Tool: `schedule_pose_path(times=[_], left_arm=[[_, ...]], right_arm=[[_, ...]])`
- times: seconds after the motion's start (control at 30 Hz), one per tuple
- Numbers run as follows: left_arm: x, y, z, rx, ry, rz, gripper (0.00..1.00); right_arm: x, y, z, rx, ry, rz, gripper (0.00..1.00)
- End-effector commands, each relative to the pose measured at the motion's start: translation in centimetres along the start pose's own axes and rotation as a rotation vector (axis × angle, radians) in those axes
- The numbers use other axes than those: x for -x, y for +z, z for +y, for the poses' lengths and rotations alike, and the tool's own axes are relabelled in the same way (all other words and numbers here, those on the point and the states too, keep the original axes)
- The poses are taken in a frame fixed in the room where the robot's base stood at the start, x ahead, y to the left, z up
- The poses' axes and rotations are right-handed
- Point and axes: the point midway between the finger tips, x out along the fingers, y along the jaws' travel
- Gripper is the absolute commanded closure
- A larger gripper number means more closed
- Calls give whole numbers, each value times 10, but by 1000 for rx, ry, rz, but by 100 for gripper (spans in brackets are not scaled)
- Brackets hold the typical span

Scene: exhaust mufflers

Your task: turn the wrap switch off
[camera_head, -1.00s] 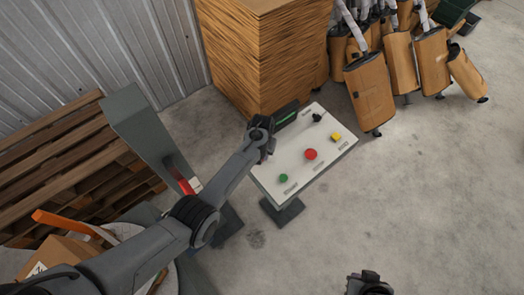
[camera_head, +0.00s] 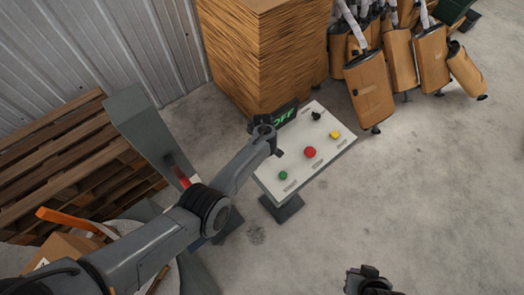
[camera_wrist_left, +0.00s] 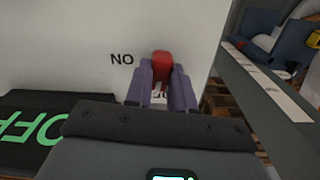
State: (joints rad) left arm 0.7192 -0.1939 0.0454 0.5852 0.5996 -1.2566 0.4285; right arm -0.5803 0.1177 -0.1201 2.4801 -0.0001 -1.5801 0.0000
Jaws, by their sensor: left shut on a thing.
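The white control panel (camera_head: 330,150) stands on a dark post in the middle of the head view. The small dark display (camera_head: 284,117) at its back left edge reads OFF in green. My left gripper (camera_head: 272,140) is over the panel's left edge, hiding the switch there. In the left wrist view, the purple-grey fingers (camera_wrist_left: 162,85) are shut on the red wrap switch (camera_wrist_left: 162,65). An upside-down ON label stands beside it, and an OFF label is partly hidden between the fingers. Part of my right gripper (camera_head: 368,278) shows at the bottom edge, its fingers unclear.
The panel also bears a green button (camera_head: 283,175), a red button (camera_head: 310,152), a yellow button (camera_head: 335,135) and a black knob (camera_head: 316,116). A cardboard stack (camera_head: 255,60) stands close behind. Mufflers (camera_head: 370,90) hang at the back right. The floor to the right is clear.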

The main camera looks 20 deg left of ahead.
Motion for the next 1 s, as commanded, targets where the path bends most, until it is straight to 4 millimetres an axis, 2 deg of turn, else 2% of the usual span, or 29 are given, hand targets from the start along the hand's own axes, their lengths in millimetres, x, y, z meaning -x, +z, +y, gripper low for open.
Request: schedule_pose_path(times=[0.3, 0.83, 0.87, 1.0], left_arm=[[-1, 0, 0, 124, 0, 2, 100], [-1, -1, -1, 150, 0, 2, 100], [-1, -1, -1, 150, 0, 1, 74], [-1, 0, -1, 149, 0, 1, 52]], right_arm=[[-1, 1, 2, 7, 5, -1, 100], [-2, 0, 0, 1, 1, 0, 100], [-2, 0, 0, 0, 0, 0, 100], [-1, 0, -1, -2, -2, 0, 100]])
